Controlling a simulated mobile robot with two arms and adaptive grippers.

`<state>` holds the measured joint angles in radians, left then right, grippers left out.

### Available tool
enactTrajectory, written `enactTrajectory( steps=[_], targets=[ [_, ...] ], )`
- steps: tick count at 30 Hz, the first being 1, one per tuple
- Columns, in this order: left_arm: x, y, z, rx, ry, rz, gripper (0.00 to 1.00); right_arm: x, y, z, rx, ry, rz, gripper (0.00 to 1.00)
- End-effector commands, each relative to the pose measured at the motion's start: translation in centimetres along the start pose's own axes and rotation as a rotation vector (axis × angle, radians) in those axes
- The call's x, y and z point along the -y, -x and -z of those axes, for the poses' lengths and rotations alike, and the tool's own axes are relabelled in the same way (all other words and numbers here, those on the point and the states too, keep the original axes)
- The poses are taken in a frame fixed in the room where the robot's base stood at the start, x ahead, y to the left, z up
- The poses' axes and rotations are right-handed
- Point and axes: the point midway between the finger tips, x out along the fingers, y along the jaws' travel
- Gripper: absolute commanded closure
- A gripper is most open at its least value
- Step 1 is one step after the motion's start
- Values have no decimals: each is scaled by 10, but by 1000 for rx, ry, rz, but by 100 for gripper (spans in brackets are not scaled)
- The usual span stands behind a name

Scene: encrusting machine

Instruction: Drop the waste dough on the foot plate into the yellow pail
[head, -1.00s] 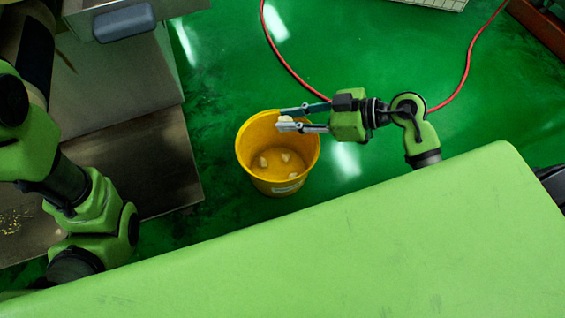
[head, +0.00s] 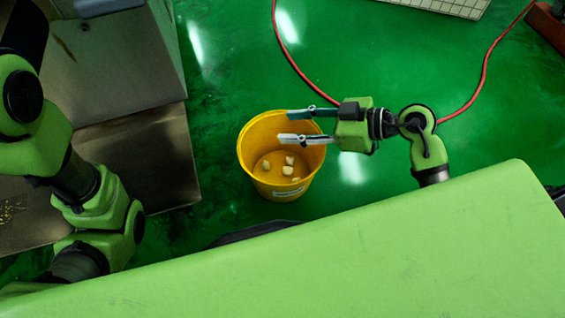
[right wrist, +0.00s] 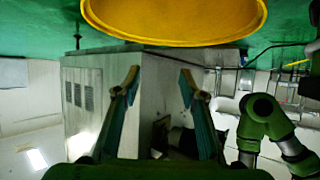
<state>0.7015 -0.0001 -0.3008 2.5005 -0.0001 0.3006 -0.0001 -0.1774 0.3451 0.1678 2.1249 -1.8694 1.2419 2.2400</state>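The yellow pail (head: 258,178) stands upright on the green floor in the head view. Several pale dough pieces (head: 288,170) lie inside on its bottom. My right gripper (head: 287,126) is over the pail's far part, fingers spread, with nothing between them. In the right wrist view the fingers of the right gripper (right wrist: 160,75) are also apart and empty, and the pail (right wrist: 170,28) shows at the top. The metal foot plate (head: 155,160) is at the left, with small yellow crumbs (head: 10,211) near its left edge. My left gripper is out of view; only its arm shows.
A grey metal machine body (head: 120,70) rises behind the foot plate. A red hose (head: 290,66) curves over the floor behind the pail. A pale grated panel (head: 450,5) lies at the back right. The floor around the pail is mostly clear.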

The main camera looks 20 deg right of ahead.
Motion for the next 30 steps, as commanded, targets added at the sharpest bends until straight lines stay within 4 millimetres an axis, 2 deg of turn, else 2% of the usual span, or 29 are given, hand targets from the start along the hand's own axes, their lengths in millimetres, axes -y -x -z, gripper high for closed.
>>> enactTrajectory(
  steps=[5, 8, 11, 21, 25, 30],
  targets=[
    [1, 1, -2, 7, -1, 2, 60, 0, 1, 0, 1, 0, 0, 62],
    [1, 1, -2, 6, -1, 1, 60, -1, 9, -1, 2, 0, -3, 62],
    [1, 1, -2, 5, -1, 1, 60, -1, 25, -2, 4, 1, -3, 62],
    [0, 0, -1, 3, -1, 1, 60, 0, 96, -1, 4, 1, -1, 62],
    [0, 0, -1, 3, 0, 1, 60, 0, 111, -1, 2, -1, 0, 62],
    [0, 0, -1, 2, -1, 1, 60, 0, 120, 0, 0, -1, 1, 62]
  ],
)
